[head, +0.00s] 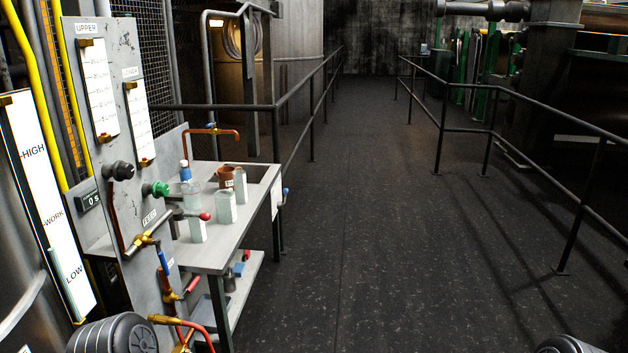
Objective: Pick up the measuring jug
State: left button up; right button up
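Several small vessels stand on the grey bench at the left. A clear, see-through vessel (191,200) stands at its left side, partly behind valve fittings, and may be the measuring jug; I cannot make out a handle or a scale. Pale greenish containers stand by it, one at the middle (226,208) and one farther back (241,187). Neither gripper is in view; only dark rounded parts, probably of my arms, show at the bottom edge.
The grey bench (212,256) has a lower shelf and a copper tap (212,131) behind it. A valve panel (150,255) with protruding handles and pipes stands close in front-left. Black railings (497,137) flank a clear dark floor (390,240).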

aim_at(225, 199)
jog(key=i+j, duration=0.15)
jog(key=i, duration=0.3)
jog(key=i+j, duration=0.15)
jog(key=i, duration=0.3)
jog(key=i+j, duration=0.15)
jog(key=i, duration=0.3)
jog(key=i+j, duration=0.15)
jog(key=i, duration=0.3)
jog(key=i+j, duration=0.15)
jog(key=i, duration=0.3)
jog(key=z, duration=0.05)
